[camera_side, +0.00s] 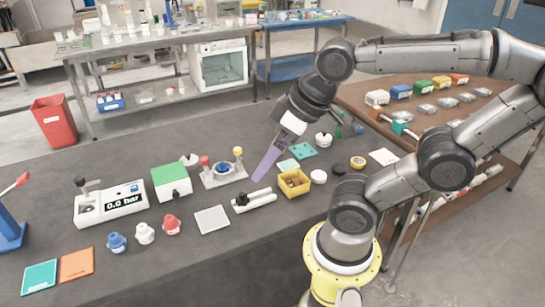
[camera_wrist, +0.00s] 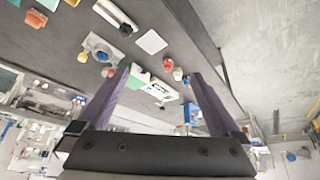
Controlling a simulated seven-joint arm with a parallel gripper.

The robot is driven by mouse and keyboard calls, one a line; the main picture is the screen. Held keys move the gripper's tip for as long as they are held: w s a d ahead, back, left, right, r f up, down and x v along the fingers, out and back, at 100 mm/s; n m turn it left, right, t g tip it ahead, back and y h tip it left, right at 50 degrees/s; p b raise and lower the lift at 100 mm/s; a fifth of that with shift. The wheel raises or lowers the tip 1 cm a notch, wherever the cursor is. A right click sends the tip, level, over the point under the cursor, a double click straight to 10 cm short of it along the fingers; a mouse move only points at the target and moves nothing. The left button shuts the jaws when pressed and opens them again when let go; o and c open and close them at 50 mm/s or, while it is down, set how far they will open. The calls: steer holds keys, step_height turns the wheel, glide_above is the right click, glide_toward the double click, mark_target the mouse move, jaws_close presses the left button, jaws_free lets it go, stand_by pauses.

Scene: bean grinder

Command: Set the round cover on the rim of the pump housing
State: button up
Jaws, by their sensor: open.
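A grey base with a blue round centre (camera_side: 222,172) and red and yellow knobs beside it looks like the pump housing; it also shows in the wrist view (camera_wrist: 100,47). I cannot tell for certain which thing is the round cover. A white round piece with a dark knob (camera_side: 323,139) stands right of my gripper in the side view, and a plain white round piece (camera_side: 318,176) lies nearer. My gripper (camera_side: 262,172) has purple fingers, angled down above the bench, right of the base. In the wrist view my gripper (camera_wrist: 160,74) is open, with nothing between its fingers.
A white bar with a black knob (camera_side: 254,200) and a yellow bin (camera_side: 294,183) lie close to my gripper. A green-topped box (camera_side: 171,180), a gauge unit (camera_side: 110,204), several small bottles (camera_side: 145,233) and a pale square plate (camera_side: 212,220) occupy the left bench.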

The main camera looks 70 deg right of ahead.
steer(key=shift+s+f, duration=0.25)
steer(key=shift+s, duration=0.05)
